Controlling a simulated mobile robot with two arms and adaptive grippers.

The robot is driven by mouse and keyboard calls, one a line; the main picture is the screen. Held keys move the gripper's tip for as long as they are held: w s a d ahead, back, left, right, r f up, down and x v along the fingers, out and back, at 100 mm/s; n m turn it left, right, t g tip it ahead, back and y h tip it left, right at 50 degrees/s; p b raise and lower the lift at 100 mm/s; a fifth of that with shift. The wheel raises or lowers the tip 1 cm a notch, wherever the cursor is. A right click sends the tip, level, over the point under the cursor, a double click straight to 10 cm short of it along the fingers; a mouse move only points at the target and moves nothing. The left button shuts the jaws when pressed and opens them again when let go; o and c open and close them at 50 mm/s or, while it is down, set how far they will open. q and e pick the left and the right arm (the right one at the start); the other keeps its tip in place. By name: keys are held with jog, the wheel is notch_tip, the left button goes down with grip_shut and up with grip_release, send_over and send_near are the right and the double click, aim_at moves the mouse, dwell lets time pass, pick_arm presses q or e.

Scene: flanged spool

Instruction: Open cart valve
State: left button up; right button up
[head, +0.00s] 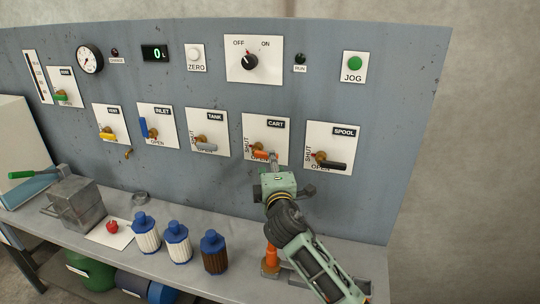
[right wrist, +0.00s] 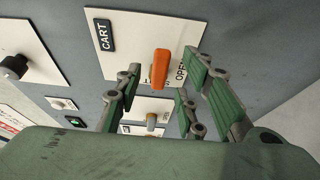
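The cart valve's orange handle (head: 262,155) is on the white CART plate (head: 284,134) of the grey panel, near the OPEN lettering. My right gripper (head: 273,163) is right at this handle and partly hides it. In the right wrist view the orange handle (right wrist: 174,67) shows between the separated green-padded fingers of my right gripper (right wrist: 164,75). The fingers are open, with a gap visible beside the handle; I cannot tell whether either touches it. The CART label (right wrist: 104,35) is clear there, but a finger hides some lettering. My left gripper is not in view.
The TANK valve's grey handle (head: 206,146) and SPOOL valve's black handle (head: 335,165) flank the CART plate. Blue-capped filters (head: 178,243), a grey metal block (head: 75,205) and an orange-and-grey item (head: 270,259) stand on the bench below.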

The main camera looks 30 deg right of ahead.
aim_at(265, 152)
jog(key=shift+p+x, duration=0.4)
jog(key=shift+x, duration=2.25)
jog(key=shift+c, duration=0.5)
jog(key=shift+f, duration=0.1)
grip_shut()
